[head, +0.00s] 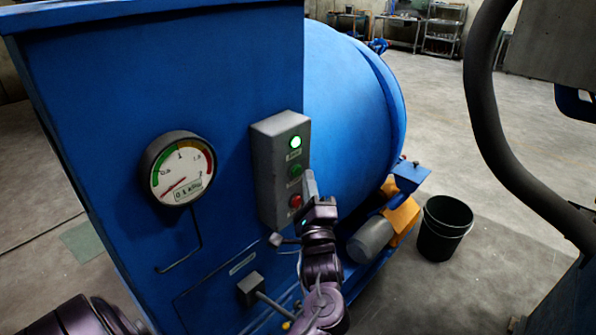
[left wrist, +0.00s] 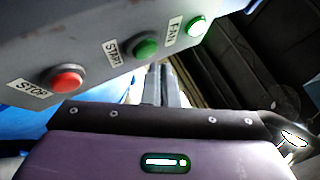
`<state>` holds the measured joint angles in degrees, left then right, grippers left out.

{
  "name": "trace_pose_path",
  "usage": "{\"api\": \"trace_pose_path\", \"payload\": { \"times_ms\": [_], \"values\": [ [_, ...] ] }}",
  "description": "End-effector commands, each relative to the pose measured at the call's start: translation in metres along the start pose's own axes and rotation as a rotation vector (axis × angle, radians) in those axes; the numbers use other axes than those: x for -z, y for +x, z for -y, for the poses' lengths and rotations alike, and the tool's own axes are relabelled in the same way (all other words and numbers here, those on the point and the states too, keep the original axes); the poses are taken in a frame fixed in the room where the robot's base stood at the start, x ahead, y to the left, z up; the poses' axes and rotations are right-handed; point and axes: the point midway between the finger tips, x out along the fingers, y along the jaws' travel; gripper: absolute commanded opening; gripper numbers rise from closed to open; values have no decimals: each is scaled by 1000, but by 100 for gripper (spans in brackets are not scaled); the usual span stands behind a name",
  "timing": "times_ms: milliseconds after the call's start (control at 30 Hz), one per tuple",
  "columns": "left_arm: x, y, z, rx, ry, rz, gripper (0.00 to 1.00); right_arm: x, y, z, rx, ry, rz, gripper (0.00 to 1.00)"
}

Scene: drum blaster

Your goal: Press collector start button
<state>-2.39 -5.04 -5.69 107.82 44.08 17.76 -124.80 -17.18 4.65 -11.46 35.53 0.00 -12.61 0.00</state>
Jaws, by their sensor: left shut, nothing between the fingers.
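A grey control box (head: 270,170) is fixed to the blue machine's front panel. On it, from top to bottom in the head view, are a lit green lamp (head: 295,141), a green button (head: 296,170) and a red button (head: 296,201). In the left wrist view, labels read FAN by the lit lamp (left wrist: 196,25), START by the green button (left wrist: 145,48) and STOP by the red button (left wrist: 66,78). My left gripper (head: 310,180) is shut and empty, beside the box's right edge. Its fingers (left wrist: 163,80) appear near the START button; I cannot tell whether they touch anything. My right gripper is out of view.
A pressure gauge (head: 181,168) sits left of the box, with a thin bent pipe below it. A lever switch (head: 251,289) sticks out lower down. The blue drum (head: 350,110) bulges to the right. A black bucket (head: 444,230) and thick hose (head: 500,150) stand further right.

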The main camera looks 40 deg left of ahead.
Motion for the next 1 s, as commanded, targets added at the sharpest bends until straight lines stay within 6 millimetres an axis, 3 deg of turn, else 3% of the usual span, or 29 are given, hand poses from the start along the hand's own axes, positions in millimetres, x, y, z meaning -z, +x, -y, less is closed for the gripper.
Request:
{"api": "trace_pose_path", "payload": {
  "times_ms": [533,1000],
  "values": [
    [24,-32,24,-1,0,-1,0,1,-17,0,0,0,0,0],
    [25,-35,25,0,0,-1,0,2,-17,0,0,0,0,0]
  ]
}}
